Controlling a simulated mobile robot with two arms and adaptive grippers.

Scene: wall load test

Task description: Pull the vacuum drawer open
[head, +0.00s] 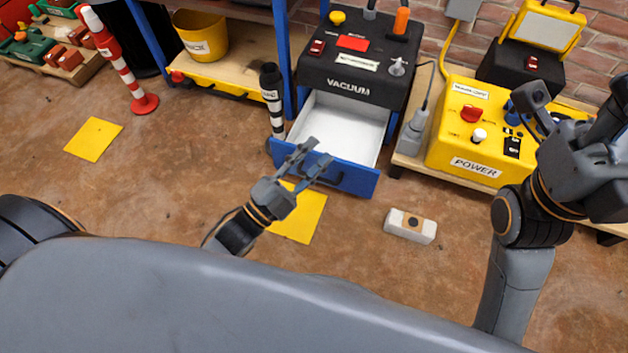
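The vacuum drawer (340,125) has a white inside and a blue front, and it stands pulled out from the black unit labelled VACUUM (352,70). The drawer looks empty. My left gripper (308,160) is at the blue front, by the dark handle (335,178). Its fingers look spread apart, but I cannot tell if they touch the handle. My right gripper (537,105) is raised at the right, in front of the yellow power box, well away from the drawer. Its fingers look apart with nothing seen between them.
A yellow power box (475,140) stands right of the unit. A white block (410,226) and a yellow floor square (300,215) lie near the drawer. A striped hose (271,95) stands at its left. A red-white post (125,70) stands farther left. The left floor is mostly clear.

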